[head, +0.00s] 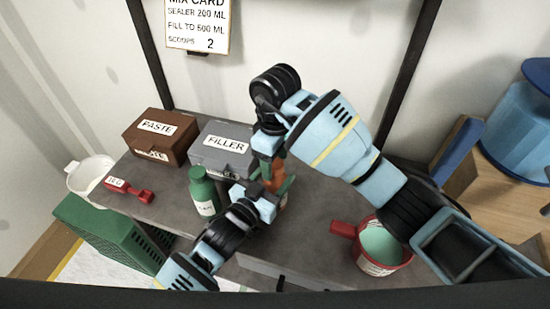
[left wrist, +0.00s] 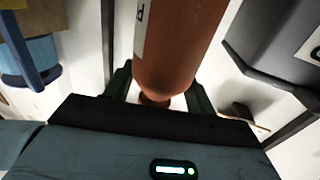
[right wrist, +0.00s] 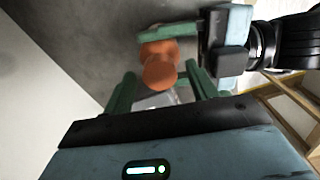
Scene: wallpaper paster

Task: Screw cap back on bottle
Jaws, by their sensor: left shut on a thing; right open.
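An orange bottle (head: 274,178) stands over the grey worktop, partly hidden by both grippers. My left gripper (head: 268,196) is shut on it from the front; the left wrist view shows the orange body (left wrist: 180,45) with a pale label, narrowing between the fingers. My right gripper (head: 266,160) is above the bottle's top, its fingers pointing down and open. In the right wrist view a round orange top (right wrist: 160,73) lies ahead, between and beyond the open fingers. I cannot tell whether this top is the cap or how it sits on the neck.
A green bottle (head: 204,192) stands just left of my left gripper. Behind are a brown PASTE box (head: 157,136) and a grey FILLER box (head: 220,150). A red scoop (head: 128,190) lies at left; a red-handled pot (head: 380,248) stands at right.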

